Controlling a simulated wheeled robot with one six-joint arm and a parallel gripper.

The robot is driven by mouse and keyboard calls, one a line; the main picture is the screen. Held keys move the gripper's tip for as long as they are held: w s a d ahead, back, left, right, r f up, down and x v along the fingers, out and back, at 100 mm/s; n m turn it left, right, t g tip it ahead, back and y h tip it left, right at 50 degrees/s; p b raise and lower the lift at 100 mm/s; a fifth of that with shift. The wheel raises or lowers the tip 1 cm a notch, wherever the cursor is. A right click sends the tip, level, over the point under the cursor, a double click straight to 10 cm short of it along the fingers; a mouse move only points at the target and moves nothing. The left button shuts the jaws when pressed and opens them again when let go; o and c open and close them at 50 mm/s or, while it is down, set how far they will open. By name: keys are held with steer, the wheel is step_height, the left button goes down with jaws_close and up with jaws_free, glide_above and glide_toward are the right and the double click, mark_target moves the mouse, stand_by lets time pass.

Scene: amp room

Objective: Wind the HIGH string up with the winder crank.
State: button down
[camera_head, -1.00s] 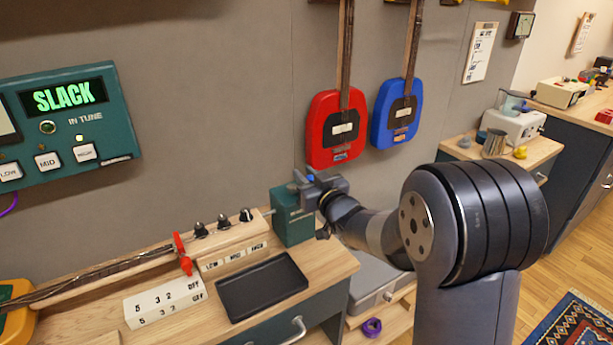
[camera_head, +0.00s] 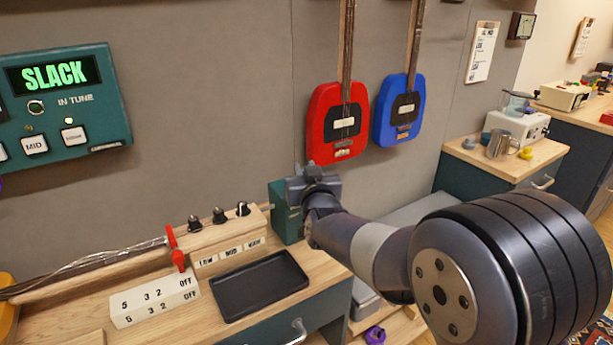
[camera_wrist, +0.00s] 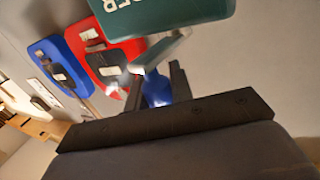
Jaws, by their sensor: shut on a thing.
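The green winder box (camera_head: 287,218) stands at the right end of the wooden headstock, which carries several black tuning knobs; the rightmost knob (camera_head: 242,209) is above the HIGH label (camera_head: 253,243). My gripper (camera_head: 318,182) is at the box's right side and hides most of the crank there. In the wrist view, my gripper (camera_wrist: 160,88) is shut on the crank's blue handle (camera_wrist: 156,91). A grey crank arm (camera_wrist: 160,50) runs from the handle toward the winder box (camera_wrist: 165,14). The tuner display (camera_head: 55,75) reads SLACK, with a light lit above its HIGH button (camera_head: 74,135).
A black tray (camera_head: 260,285) and a white switch block (camera_head: 155,300) lie on the bench before the headstock. Red (camera_head: 336,118) and blue (camera_head: 399,110) guitars hang on the wall behind my gripper. A side table (camera_head: 520,165) stands at the right.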

steer(key=shift+s+a+r+m+t+h+p, duration=0.1)
steer(key=shift+s+a+m+t+h+p, duration=0.05)
steer(key=shift+m+h+p, duration=0.55)
steer(key=shift+s+a+r+m+t+h+p, duration=0.15)
steer(key=shift+m+h+p, duration=0.25)
steer(key=shift+h, duration=0.5)
steer(key=h+p, duration=0.1)
steer(key=m+h+p, duration=0.1)
steer(key=p, duration=0.1)
steer(key=m+h+p, duration=0.1)
steer(key=shift+s+a, duration=0.2)
steer(key=shift+s, duration=0.05)
steer(key=h+p, duration=0.1)
steer(key=m+h+p, duration=0.1)
steer(key=shift+s+a+h+p, duration=0.15)
steer(key=shift+h+p, duration=0.15)
steer(key=shift+s+a+f+m+g+h+p, duration=0.15)
steer(key=shift+m+g+h+p, duration=0.4)
steer(key=shift+m+h+p, duration=0.35)
steer(key=shift+s+a+f+m+g+h+p, duration=0.1)
steer(key=shift+m+g+h+p, duration=0.5)
steer(key=shift+h, duration=0.5)
steer(key=c, duration=1.3)
jaws_free()
steer(key=shift+o, duration=0.2)
